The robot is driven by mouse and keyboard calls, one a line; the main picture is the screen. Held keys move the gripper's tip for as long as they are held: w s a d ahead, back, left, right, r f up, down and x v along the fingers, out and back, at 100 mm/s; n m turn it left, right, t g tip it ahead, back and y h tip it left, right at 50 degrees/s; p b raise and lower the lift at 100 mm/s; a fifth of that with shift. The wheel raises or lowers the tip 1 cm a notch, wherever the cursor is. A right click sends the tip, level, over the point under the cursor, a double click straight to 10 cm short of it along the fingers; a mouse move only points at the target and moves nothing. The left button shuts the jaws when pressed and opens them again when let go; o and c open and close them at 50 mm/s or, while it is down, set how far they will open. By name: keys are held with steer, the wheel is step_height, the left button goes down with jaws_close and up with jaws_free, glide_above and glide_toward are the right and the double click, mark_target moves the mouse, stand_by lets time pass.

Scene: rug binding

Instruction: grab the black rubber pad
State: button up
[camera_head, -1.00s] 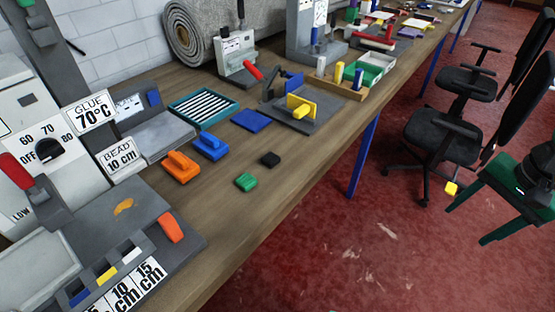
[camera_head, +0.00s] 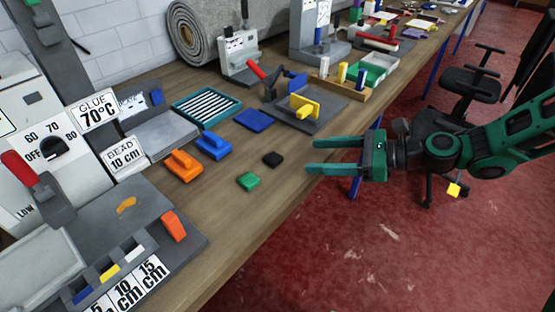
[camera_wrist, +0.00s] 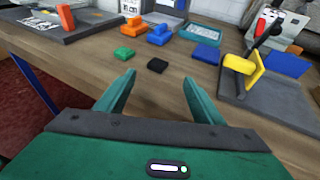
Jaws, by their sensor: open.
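The black rubber pad (camera_head: 273,159) is a small dark block lying flat on the wooden bench near its front edge. In the wrist view the black pad (camera_wrist: 157,65) lies ahead of my gripper, between the lines of the two fingers and beyond their tips. My gripper (camera_head: 310,157) is open and empty, its two green fingers pointing left at the bench's front edge. The fingertips are apart from the pad, to its right in the head view. The open fingers also show in the wrist view (camera_wrist: 160,80).
A green block (camera_head: 249,181) lies close to the pad. Orange (camera_head: 183,166) and blue (camera_head: 212,146) handled blocks and a flat blue pad (camera_head: 254,120) lie behind. A grey fixture with a yellow plate (camera_head: 304,106) stands farther right. Bare wood surrounds the pad.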

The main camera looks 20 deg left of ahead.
glide_toward(275, 158)
steer(key=x, duration=0.2)
steer(key=shift+w+a+f, duration=0.1)
steer(key=shift+w+a, duration=0.15)
steer(key=shift+w, duration=0.05)
steer(key=x, duration=0.4)
steer(key=shift+s, duration=0.35)
steer(key=shift+a+f, duration=0.15)
steer(key=shift+a, duration=0.45)
steer(key=shift+c, duration=0.3)
steer(key=c, duration=1.1)
